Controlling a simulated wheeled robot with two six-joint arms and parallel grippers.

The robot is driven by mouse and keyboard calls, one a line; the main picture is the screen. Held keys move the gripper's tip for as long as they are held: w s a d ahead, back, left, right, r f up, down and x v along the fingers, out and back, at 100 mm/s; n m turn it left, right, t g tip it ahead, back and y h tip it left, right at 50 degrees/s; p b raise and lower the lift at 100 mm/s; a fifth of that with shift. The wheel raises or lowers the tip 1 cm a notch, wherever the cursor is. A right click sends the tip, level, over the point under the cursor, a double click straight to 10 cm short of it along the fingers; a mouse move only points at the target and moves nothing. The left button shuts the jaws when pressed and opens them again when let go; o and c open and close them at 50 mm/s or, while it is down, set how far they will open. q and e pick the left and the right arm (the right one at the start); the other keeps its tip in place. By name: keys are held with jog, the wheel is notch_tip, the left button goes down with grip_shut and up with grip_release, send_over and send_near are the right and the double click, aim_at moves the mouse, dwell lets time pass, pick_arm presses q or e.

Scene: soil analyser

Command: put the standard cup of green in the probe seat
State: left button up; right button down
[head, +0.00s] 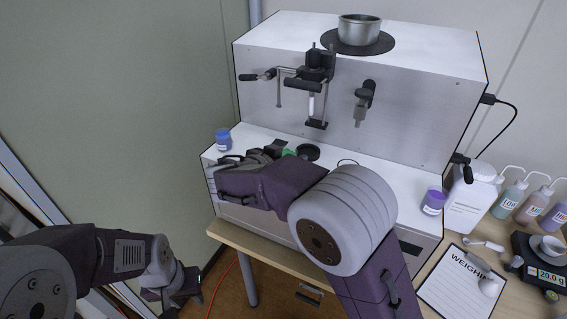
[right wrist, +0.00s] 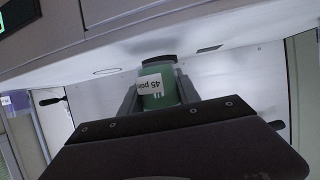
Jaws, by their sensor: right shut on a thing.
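The green standard cup (right wrist: 157,98) is between the fingers of my right gripper (right wrist: 160,95) in the right wrist view, its white label reading 45 pp-something. In the head view only a bit of green (head: 289,153) shows beside my right gripper (head: 272,153), low over the analyser's white ledge. A dark round ring (head: 308,152), perhaps the probe seat, lies just right of the green, below the probe assembly (head: 317,85). I cannot tell whether the cup touches the ledge. My left gripper (head: 183,284) is at the lower left, far from the cup; its jaws are unclear.
A blue cup (head: 223,140) stands at the ledge's left end and a purple cup (head: 433,201) at its right end. A metal bowl (head: 359,31) sits on the analyser's top. Bottles (head: 510,200), a clipboard (head: 463,288) and a scale (head: 540,265) are at right.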

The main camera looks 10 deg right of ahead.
aim_at(311, 150)
jog(key=w+d+p, duration=0.1)
jog(key=w+d, duration=0.4)
jog(key=shift+w, duration=0.2)
jog(key=shift+w+d+p, duration=0.8)
jog(key=shift+w+d, duration=0.4)
jog(key=shift+w, duration=0.15)
jog(key=shift+w+d+f, duration=0.1)
jog(key=shift+f, duration=0.65)
jog(key=shift+f, duration=0.25)
jog(key=c, duration=0.9)
grip_release()
jog(key=shift+r, duration=0.1)
